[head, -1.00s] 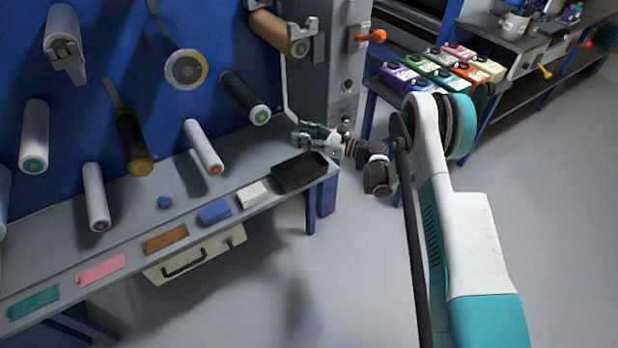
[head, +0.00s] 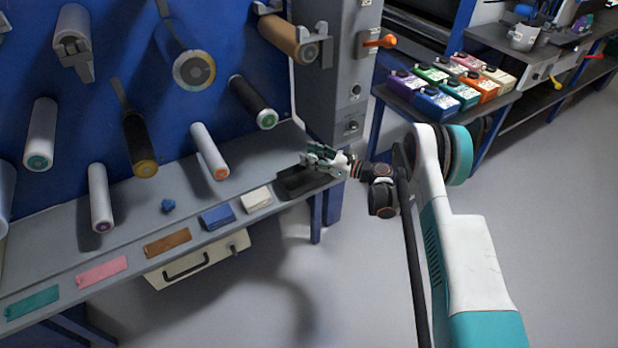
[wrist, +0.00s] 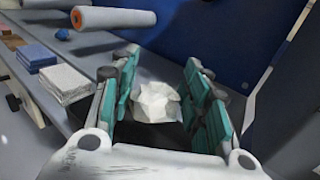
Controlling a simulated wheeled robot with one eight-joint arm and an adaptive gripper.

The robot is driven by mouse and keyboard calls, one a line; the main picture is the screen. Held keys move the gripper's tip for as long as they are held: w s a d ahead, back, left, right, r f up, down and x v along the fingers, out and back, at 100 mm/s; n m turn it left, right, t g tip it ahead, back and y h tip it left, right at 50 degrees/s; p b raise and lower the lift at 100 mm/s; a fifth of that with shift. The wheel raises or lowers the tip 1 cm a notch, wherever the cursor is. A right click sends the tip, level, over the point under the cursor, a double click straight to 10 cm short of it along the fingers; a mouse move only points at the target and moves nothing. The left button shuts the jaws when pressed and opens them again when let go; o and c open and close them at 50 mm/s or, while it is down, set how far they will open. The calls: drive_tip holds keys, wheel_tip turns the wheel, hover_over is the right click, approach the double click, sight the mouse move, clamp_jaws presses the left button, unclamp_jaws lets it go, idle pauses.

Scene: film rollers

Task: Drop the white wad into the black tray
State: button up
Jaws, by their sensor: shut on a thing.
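The white wad (wrist: 157,101) is crumpled and sits between the teal finger pads of my gripper (wrist: 160,64) in the wrist view. My gripper is shut on it. In the head view my gripper (head: 309,161) is at the right end of the bench, over the far side of the black tray (head: 291,188). The gripper covers part of the tray there. The wad cannot be made out in the head view. How high the wad is above the tray is hard to tell.
A white stack of cloths (head: 256,200) and a blue stack (head: 217,217) lie left of the tray. A small blue wad (head: 168,206) lies farther left on the bench (head: 130,222). Rollers (head: 209,152) stick out from the blue panel behind. A grey post (head: 338,80) stands close behind the gripper.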

drive_tip(key=o, duration=0.8)
drive_tip(key=shift+o, duration=0.2)
drive_tip(key=v, duration=1.2)
